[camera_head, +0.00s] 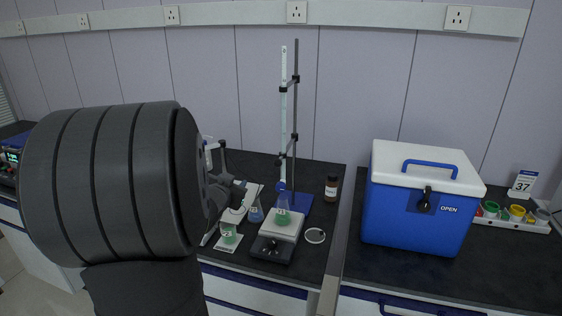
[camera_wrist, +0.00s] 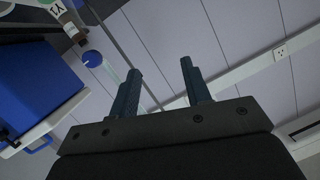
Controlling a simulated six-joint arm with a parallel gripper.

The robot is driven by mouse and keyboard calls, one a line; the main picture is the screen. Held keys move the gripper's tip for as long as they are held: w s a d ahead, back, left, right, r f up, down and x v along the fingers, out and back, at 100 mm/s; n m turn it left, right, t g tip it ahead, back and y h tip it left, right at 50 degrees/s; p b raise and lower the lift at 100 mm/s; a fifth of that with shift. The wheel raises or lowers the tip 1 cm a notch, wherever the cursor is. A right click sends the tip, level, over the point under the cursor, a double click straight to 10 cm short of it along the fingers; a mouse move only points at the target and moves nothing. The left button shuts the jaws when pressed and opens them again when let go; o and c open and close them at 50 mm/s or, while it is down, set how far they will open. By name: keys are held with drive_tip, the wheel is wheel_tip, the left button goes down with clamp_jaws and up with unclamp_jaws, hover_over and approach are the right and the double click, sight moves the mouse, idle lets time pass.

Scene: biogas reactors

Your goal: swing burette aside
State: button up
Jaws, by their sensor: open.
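The burette (camera_head: 284,125) is a clear, upright tube clamped to a thin grey stand rod (camera_head: 297,110), with a blue stopcock (camera_head: 282,186) at its lower end. The stand has a blue base (camera_head: 305,207). A flask of green liquid (camera_head: 283,215) stands below the burette on a white and black stirrer (camera_head: 275,241). My gripper (camera_wrist: 160,69) is open, with nothing visible between its fingers. In the head view it is left of the burette and partly hidden by my arm. A blue round part, perhaps the stopcock, shows beyond the fingers in the wrist view (camera_wrist: 92,58).
A brown bottle (camera_head: 331,187) and a small glass dish (camera_head: 315,236) are right of the stand. Small flasks (camera_head: 229,234) stand left of the stirrer. A blue cooler with a white lid (camera_head: 415,205) and a cup rack (camera_head: 515,222) are farther right.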

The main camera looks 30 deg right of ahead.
drive_tip(key=s+r+m+g+h, duration=0.25)
drive_tip(key=s+h, duration=0.35)
drive_tip(key=s, duration=0.4)
approach(281, 159)
drive_tip(key=x, duration=1)
drive_tip(key=shift+f, duration=0.25)
clamp_jaws()
